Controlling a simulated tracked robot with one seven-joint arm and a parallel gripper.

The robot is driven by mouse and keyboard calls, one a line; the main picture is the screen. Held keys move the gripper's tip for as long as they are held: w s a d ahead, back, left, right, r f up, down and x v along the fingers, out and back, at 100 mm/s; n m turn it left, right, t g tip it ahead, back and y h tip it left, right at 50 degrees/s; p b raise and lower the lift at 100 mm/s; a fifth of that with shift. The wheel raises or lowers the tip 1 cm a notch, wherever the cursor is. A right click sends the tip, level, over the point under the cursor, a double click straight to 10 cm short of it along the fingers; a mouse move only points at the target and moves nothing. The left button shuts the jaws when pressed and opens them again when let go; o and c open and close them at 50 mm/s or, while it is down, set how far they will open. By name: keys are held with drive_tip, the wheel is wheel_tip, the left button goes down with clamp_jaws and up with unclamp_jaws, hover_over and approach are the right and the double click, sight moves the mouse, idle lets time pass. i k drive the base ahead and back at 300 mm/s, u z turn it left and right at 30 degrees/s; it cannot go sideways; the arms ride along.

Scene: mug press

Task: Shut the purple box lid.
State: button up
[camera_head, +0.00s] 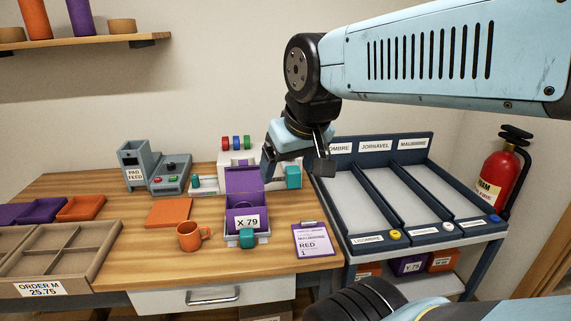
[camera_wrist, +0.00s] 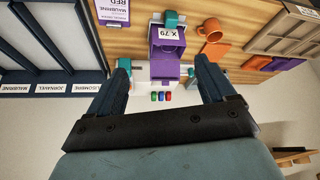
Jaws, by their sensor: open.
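The purple box (camera_head: 232,224) labelled X 79 stands on the wooden table. Its purple lid (camera_head: 242,180) is raised at the back, and something round and dark shows inside, too small to tell. The box also shows in the wrist view (camera_wrist: 168,43), with the lid (camera_wrist: 164,72) toward my gripper. My gripper (camera_head: 298,170) is above and to the right of the lid, apart from it. In the wrist view my gripper's fingers (camera_wrist: 162,88) are spread wide with nothing held between them.
An orange mug (camera_head: 188,238) and an orange flat piece (camera_head: 168,213) lie left of the box. A clipboard (camera_head: 312,240) lies right of it. A white machine with teal parts (camera_head: 236,158) is behind. A dark sorting rack (camera_head: 408,195) stands right; a divided tray (camera_head: 65,250) is left.

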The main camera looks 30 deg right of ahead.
sight(244, 177)
drive_tip(key=u, duration=0.8)
drive_tip(key=i, duration=0.1)
drive_tip(key=z, duration=2.75)
drive_tip(key=k, duration=1)
drive_tip(key=u, duration=1.3)
drive_tip(key=i, duration=0.95)
drive_tip(key=u, duration=0.05)
